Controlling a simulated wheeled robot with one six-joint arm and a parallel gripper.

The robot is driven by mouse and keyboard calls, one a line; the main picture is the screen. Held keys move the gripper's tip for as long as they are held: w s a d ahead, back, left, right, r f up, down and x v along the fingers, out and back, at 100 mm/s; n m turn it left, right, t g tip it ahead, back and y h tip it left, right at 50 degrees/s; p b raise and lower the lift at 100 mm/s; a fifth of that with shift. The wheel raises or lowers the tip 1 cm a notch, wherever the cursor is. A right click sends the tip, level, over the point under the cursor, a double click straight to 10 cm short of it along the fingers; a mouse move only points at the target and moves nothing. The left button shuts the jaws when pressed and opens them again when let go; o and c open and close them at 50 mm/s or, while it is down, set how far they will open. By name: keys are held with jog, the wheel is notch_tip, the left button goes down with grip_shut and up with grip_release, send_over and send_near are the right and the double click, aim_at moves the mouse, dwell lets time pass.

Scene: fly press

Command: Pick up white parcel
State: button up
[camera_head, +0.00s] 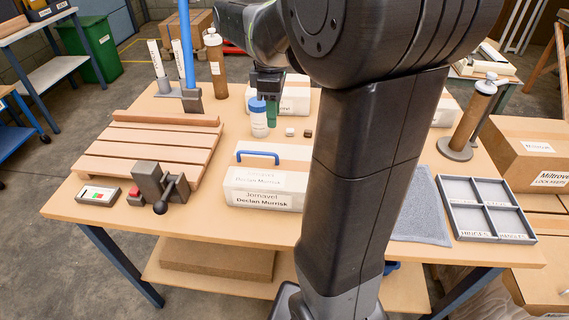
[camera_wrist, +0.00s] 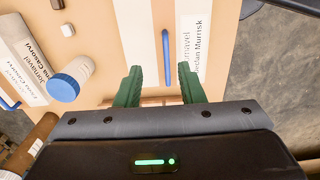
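A white parcel (camera_head: 262,198) labelled "Jomavel, Declan Murrisk" with a blue handle (camera_head: 257,154) on top sits at the table's front middle. In the wrist view, this parcel (camera_wrist: 193,62) and its handle (camera_wrist: 166,58) show beyond the fingertips. A second white parcel (camera_head: 296,98) stands farther back, partly behind my arm. It also shows at the left of the wrist view (camera_wrist: 22,62), with its own blue handle. My gripper (camera_head: 268,112) is over the back middle of the table. In the wrist view, its green fingers (camera_wrist: 161,85) are apart and empty.
A blue-capped white bottle (camera_head: 258,120) stands near the gripper, with small blocks beside it. A grey tray (camera_head: 487,208) and blue-grey mat (camera_head: 423,215) are right. Part of another white box (camera_head: 446,112) shows behind my arm.

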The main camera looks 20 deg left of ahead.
aim_at(273, 154)
notch_tip(273, 154, down, 7)
jog(key=shift+s+f, duration=0.1)
jog(key=shift+s, duration=0.05)
jog(key=f, duration=0.5)
jog(key=shift+s+f, duration=0.3)
grip_shut()
jog(key=shift+r, duration=0.1)
dwell(1.1)
